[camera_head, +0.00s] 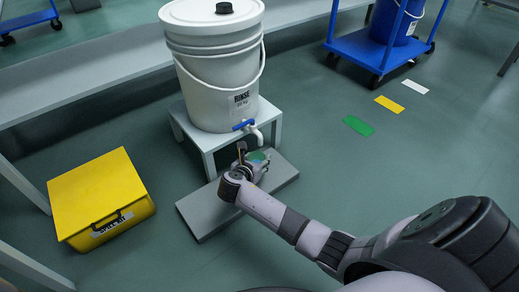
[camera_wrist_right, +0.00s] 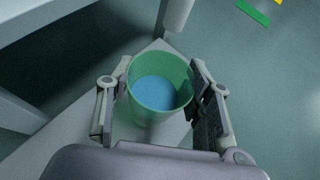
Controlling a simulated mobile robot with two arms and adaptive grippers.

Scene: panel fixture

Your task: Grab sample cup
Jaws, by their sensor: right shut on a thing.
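The sample cup is a green, see-through cup with blue inside its bottom; it shows in the right wrist view (camera_wrist_right: 160,88) and partly in the head view (camera_head: 259,156). My right gripper (camera_wrist_right: 158,95) has one finger on each side of the cup and is shut on it. In the head view the right gripper (camera_head: 248,162) is over the grey slab, just below the tap (camera_head: 255,130) of the white rinse bucket (camera_head: 215,75). The hand hides most of the cup there. I cannot tell whether the cup touches the slab. My left gripper is not in view.
The bucket stands on a small white stand (camera_head: 207,146). The grey slab (camera_head: 215,213) lies in front of it on the floor. A yellow box (camera_head: 98,195) sits at the left. A blue cart (camera_head: 377,44) stands at the back right.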

